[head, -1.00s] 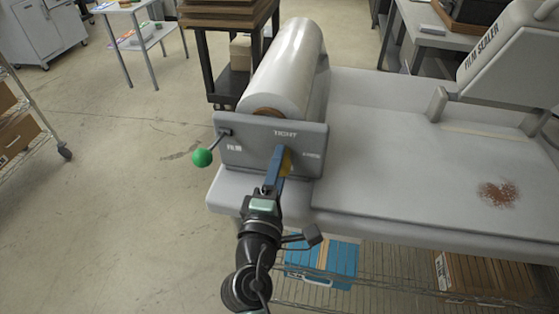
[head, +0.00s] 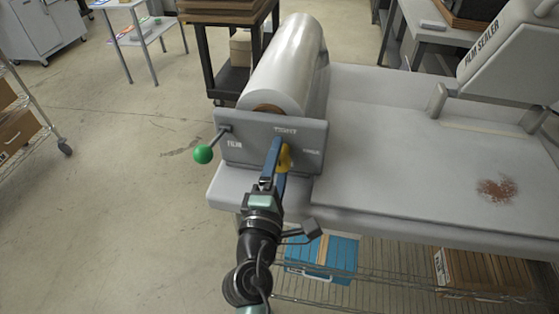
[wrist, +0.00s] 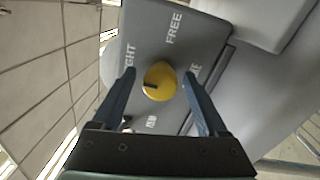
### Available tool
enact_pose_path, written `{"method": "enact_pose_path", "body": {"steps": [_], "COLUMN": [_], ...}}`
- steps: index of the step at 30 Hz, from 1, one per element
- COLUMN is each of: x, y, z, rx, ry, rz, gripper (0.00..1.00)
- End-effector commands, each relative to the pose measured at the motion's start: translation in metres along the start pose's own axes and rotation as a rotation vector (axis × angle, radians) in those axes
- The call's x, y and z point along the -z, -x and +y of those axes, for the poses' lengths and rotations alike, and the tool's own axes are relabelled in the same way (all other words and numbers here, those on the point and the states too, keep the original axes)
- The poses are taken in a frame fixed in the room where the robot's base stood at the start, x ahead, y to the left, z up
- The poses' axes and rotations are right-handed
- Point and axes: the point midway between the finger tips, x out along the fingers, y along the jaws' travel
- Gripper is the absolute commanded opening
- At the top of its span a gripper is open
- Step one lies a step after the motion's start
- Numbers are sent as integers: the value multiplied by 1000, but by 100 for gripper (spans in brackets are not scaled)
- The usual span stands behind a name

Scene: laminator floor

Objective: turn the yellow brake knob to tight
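The yellow brake knob (wrist: 160,81) is on the grey panel (head: 230,158) at the front end of the film roll. In the wrist view a dark mark on it points left and slightly down. The TIGHT label is left of and above it, partly hidden by a finger; FREE is above it. My gripper (wrist: 159,74) is open, with one blue finger on each side of the knob and a visible gap on both sides. In the head view the knob (head: 285,158) shows partly behind the fingers (head: 276,158).
A lever with a green ball (head: 203,154) sticks out left of the panel. The white film roll (head: 287,65) lies behind it. The grey bench top (head: 400,170) extends right, with brown crumbs (head: 497,190). A wire shelf below holds a blue box (head: 338,262).

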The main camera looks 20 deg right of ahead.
Motion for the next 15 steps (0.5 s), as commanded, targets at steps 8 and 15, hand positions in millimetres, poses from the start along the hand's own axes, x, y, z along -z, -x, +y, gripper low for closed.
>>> {"method": "enact_pose_path", "body": {"steps": [8,15], "x": [0,1], "y": [4,42], "z": [-1,-4], "rx": [0,1], "ry": [-1,0], "rz": [0,4], "gripper": [76,76]}}
